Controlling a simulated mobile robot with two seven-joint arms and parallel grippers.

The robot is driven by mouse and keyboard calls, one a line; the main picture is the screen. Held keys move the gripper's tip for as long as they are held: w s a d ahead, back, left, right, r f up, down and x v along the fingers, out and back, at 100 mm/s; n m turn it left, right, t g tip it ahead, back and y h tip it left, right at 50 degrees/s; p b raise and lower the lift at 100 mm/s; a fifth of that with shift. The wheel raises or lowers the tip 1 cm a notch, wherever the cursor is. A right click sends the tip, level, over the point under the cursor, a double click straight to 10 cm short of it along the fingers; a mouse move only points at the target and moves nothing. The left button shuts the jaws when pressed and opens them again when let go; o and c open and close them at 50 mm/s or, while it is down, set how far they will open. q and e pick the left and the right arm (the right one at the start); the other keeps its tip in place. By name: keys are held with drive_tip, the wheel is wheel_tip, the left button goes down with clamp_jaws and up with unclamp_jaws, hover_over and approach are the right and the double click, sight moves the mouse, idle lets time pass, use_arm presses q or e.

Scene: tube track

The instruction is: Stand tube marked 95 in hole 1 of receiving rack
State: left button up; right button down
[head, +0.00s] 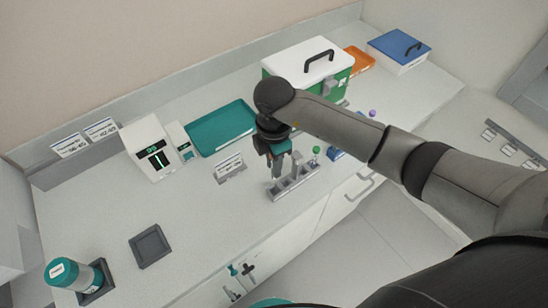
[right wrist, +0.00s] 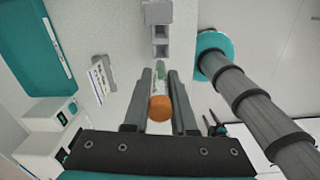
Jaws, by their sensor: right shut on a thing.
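My right gripper (head: 275,166) is shut on a tube with an orange cap (right wrist: 160,106). The tube shows a pale label and some green towards its far end in the right wrist view; no number on it is readable. In the head view the gripper hides most of the tube. The gripper is at the left end of a grey rack (head: 297,182) with several holes, which also shows beyond the tube in the right wrist view (right wrist: 158,13). I cannot tell whether the tube's lower end is inside a hole. My left gripper is not in view.
A teal tray (head: 222,128), a small sign (head: 229,168) and a white device with a display (head: 150,148) stand left of the rack. A green-capped tube (head: 316,151) is just right of it. A white-lidded green box (head: 312,65) stands behind.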

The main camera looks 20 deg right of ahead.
sight(274, 179)
drive_tip(key=shift+f+m, duration=0.1)
drive_tip(key=shift+m, duration=0.4)
drive_tip(key=shift+f, duration=0.15)
drive_tip(key=shift+f+b, duration=2.25)
drive_tip(key=shift+f, duration=0.15)
drive_tip(key=shift+f, duration=0.2)
drive_tip(key=shift+f, duration=0.15)
drive_tip(key=shift+s+f, duration=0.1)
drive_tip(key=shift+f, duration=0.35)
drive_tip(key=shift+f+b, duration=0.15)
drive_tip(key=shift+b, duration=0.15)
drive_tip(key=shift+f+b, duration=0.3)
drive_tip(key=shift+f, duration=0.25)
